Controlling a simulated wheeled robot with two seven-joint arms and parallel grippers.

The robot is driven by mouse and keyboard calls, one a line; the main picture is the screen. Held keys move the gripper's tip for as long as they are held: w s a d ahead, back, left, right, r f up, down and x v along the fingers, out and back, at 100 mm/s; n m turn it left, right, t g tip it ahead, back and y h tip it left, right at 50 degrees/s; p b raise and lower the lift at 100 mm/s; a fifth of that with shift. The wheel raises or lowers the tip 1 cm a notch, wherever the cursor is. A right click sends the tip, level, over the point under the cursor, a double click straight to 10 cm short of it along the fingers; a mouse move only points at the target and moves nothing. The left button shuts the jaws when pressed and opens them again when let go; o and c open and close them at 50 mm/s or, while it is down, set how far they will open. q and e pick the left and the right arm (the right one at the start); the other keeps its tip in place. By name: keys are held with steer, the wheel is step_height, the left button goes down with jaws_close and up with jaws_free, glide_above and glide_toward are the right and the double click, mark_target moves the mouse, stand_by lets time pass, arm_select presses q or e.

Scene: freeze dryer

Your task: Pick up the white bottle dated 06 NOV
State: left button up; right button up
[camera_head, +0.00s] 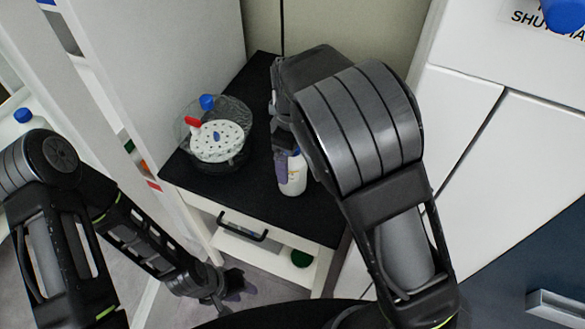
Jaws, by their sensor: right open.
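A white bottle (293,178) stands upright on the black top of a small cabinet; its label is too small to read, so I cannot tell the date. Its top is hidden behind my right gripper. My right gripper (284,155) points down at the bottle, with its open fingers at the bottle's upper part; a finger overlaps its left side. I cannot tell whether they touch. My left gripper (232,292) hangs low at the bottom, in front of the cabinet and away from the bottle; its fingers are too dark to tell their state.
A clear round vessel (240,117) with a white perforated disc, a red piece and a blue cap stands left of the bottle. The black cabinet top (250,201) is bare in front. A drawer with a black handle (242,228) is below. White panels flank both sides.

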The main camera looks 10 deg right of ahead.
steer(key=shift+c, duration=0.3)
jaws_close()
stand_by(0.6)
